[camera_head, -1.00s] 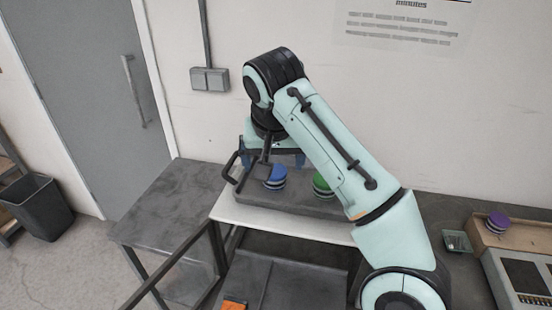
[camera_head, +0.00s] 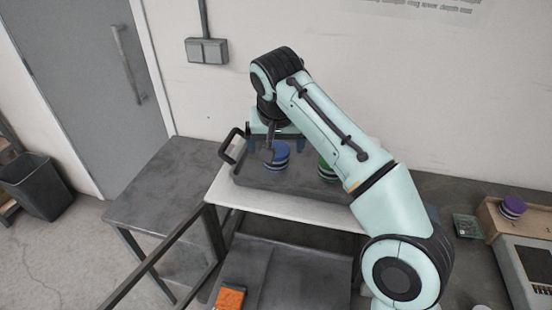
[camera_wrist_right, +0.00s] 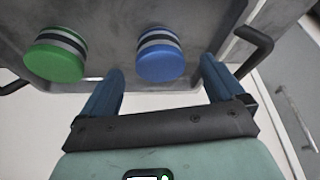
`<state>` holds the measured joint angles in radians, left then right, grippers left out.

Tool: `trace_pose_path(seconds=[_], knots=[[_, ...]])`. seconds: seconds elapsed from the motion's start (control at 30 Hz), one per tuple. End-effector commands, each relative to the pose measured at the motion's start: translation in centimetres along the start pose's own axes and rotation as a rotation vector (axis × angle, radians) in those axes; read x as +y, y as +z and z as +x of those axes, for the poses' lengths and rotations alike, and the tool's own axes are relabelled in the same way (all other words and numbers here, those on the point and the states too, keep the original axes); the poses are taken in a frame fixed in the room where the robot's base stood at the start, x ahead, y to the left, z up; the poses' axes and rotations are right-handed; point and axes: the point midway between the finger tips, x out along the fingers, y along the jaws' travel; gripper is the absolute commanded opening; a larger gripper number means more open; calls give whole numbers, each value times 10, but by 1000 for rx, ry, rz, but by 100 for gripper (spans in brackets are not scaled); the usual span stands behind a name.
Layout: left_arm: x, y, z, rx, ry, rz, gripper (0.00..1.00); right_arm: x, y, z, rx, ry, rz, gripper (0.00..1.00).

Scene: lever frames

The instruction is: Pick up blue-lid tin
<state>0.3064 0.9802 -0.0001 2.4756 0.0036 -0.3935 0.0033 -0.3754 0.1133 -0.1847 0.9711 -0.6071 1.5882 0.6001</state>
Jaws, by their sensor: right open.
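The blue-lid tin (camera_head: 280,153) stands upright on a grey tray (camera_head: 250,176), its body banded dark and light. It also shows in the right wrist view (camera_wrist_right: 160,62), just beyond and between the two blue fingers. My right gripper (camera_wrist_right: 161,74) is open and empty, its fingertips apart on either side of the tin's near edge and not closed on it. In the head view, my right gripper (camera_head: 276,142) is close behind the tin, partly hidden by its wrist. My left gripper is not in view.
A green-lid tin (camera_wrist_right: 56,58) stands on the same tray, left of the blue one in the wrist view. The tray's dark handle (camera_head: 231,146) rises at its left end. A purple-lid tin (camera_head: 512,207) sits far right. The grey table (camera_head: 160,190) at left is bare.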

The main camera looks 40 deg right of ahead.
Motion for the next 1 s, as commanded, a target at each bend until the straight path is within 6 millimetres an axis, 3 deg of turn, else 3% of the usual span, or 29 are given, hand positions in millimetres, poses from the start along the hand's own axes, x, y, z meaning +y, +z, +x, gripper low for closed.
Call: trace_pose_path(seconds=[0.3,0.6,0.8,1.0], knots=[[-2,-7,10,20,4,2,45,1,-4,45,-1,2,-1,96],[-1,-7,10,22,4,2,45,1,-4,48,0,0,-1,96],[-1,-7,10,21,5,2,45,0,-4,48,0,0,-1,36],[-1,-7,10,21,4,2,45,1,-4,48,0,0,-1,36]])
